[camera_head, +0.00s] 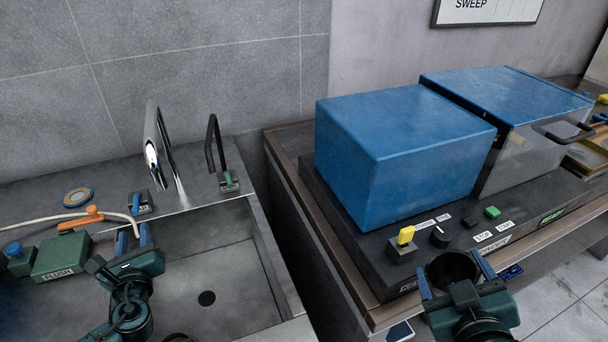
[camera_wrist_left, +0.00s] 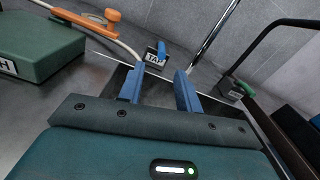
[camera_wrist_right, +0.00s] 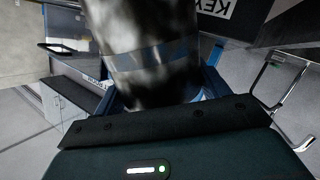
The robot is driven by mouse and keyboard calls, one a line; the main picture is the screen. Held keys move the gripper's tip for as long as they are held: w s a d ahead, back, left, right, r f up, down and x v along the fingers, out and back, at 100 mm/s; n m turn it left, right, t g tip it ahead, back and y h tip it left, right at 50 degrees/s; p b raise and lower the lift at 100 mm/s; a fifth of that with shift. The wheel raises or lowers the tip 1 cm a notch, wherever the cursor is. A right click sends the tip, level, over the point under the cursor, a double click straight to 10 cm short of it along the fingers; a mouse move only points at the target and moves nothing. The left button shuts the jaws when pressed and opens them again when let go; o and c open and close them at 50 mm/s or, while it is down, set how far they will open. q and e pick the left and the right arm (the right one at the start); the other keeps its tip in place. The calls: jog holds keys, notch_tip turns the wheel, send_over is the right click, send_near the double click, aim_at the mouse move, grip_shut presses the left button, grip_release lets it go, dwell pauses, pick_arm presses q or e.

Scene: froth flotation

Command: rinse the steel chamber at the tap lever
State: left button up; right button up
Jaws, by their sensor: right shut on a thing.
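The steel chamber (camera_head: 452,268) is a dark, open-topped cylinder in my right gripper (camera_head: 455,274), in front of the machine bench. In the right wrist view its shiny wall (camera_wrist_right: 148,45) fills the space between the fingers. The tap lever (camera_head: 137,203) is a small blue handle on a block behind the sink; its block reads TAP in the left wrist view (camera_wrist_left: 157,55). My left gripper (camera_head: 133,238) is open and empty over the sink's left side, in front of the lever and apart from it. The chrome tap (camera_head: 155,148) stands right of the lever.
The sink (camera_head: 235,265) is empty, with a dark drain. A black bent pipe with a green lever (camera_head: 228,181) stands at its back right. A green FLUSH box (camera_head: 60,258) and orange-handled hose (camera_head: 88,218) lie left. Blue machine covers (camera_head: 400,150) stand on the bench right of the sink.

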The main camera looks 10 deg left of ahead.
aim_at(136, 216)
pick_arm(q)
jog(key=x, duration=0.8)
jog(key=shift+w+d, duration=0.1)
jog(key=shift+w, duration=0.1)
grip_shut()
dwell(0.4)
